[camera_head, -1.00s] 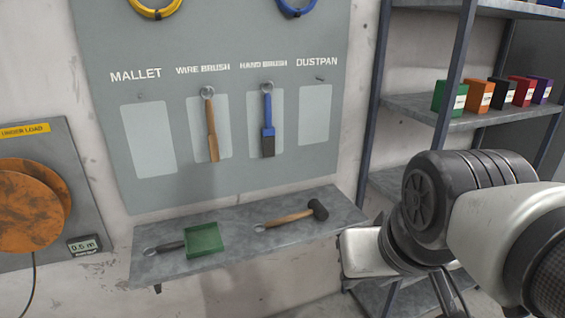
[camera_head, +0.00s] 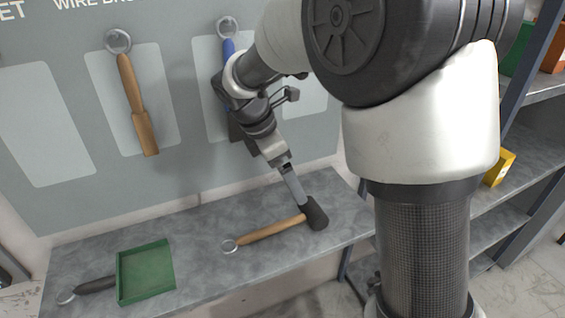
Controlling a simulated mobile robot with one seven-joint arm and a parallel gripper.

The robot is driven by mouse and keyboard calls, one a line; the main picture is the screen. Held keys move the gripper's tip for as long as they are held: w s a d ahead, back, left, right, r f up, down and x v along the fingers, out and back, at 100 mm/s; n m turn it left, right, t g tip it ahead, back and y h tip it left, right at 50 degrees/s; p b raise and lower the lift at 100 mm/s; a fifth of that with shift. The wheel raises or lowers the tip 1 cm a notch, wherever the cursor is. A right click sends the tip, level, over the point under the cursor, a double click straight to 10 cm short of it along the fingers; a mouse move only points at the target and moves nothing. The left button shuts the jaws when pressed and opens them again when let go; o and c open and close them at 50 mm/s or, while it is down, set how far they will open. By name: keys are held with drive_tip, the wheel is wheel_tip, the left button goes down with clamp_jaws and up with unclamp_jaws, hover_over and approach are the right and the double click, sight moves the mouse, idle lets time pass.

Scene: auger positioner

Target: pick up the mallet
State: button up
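The mallet (camera_head: 270,230) lies on the grey metal shelf (camera_head: 205,262). Its wooden handle has a metal ring at the left end, and its dark head (camera_head: 316,214) is at the right. My gripper (camera_head: 300,203) reaches down from above, its fingertip end at the head's upper left, over or against the joint of head and handle. Contact cannot be made out. The fingers appear as one narrow grey strip, so the gap between them is hidden.
A green dustpan (camera_head: 146,272) lies on the shelf to the left. A wire brush (camera_head: 137,105) and a blue-handled hand brush (camera_head: 229,48), partly behind my arm, hang on the grey board (camera_head: 190,170). A shelving rack (camera_head: 518,215) stands at the right.

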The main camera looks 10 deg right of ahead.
drive_tip(key=b, duration=0.1)
approach(305, 213)
drive_tip(key=shift+n, duration=0.4)
drive_tip(key=x, duration=0.5)
drive_tip(key=shift+d, duration=0.1)
drive_tip(key=x, duration=0.5)
drive_tip(key=shift+a+f+b, duration=0.1)
drive_tip(key=shift+a+b, duration=0.1)
drive_tip(key=shift+b, duration=0.2)
drive_tip(key=c, duration=1.5)
